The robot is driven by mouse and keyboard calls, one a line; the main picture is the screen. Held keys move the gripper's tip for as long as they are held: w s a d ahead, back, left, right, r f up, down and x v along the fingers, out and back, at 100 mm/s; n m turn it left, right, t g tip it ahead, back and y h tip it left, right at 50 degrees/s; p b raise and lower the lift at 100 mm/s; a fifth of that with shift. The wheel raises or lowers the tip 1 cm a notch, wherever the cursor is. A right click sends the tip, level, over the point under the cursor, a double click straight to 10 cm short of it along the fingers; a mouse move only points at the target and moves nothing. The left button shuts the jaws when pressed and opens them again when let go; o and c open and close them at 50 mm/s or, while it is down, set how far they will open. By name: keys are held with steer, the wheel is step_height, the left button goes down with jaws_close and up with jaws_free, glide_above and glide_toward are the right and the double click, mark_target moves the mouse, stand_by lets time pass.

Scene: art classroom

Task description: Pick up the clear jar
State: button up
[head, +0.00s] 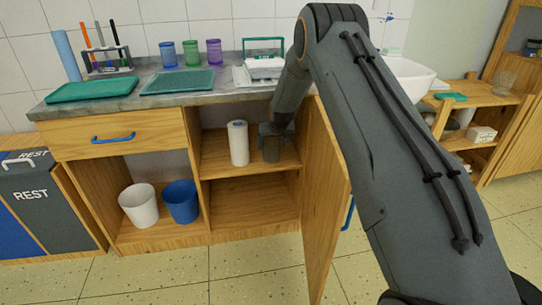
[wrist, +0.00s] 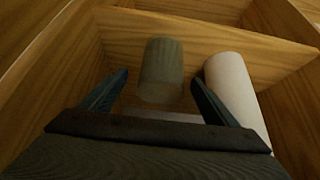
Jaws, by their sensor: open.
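A see-through, dim grey jar (head: 271,150) stands on the upper shelf inside the open cabinet, beside a white paper roll (head: 238,143). In the wrist view the jar (wrist: 162,62) is in the middle, with faint upright ribs. My gripper (head: 273,129) reaches into the cabinet just above and in front of the jar. In the wrist view my gripper (wrist: 160,82) is open, with one finger to each side of the jar and gaps showing. The jar's far side is hidden.
The paper roll (wrist: 232,90) is close to the right finger in the wrist view. The open cabinet door (head: 325,200) stands right of the jar. A white bin (head: 139,205) and a blue bin (head: 181,202) are below left. Another clear glass (head: 504,83) is on the right shelf.

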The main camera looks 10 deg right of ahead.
steer(key=b+x, duration=0.1)
steer(key=x, duration=0.4)
steer(key=shift+w+a+f, duration=0.1)
steer(key=shift+a+f, duration=0.05)
steer(key=shift+f, duration=0.05)
steer(key=c, duration=1.2)
steer(key=shift+r, duration=0.15)
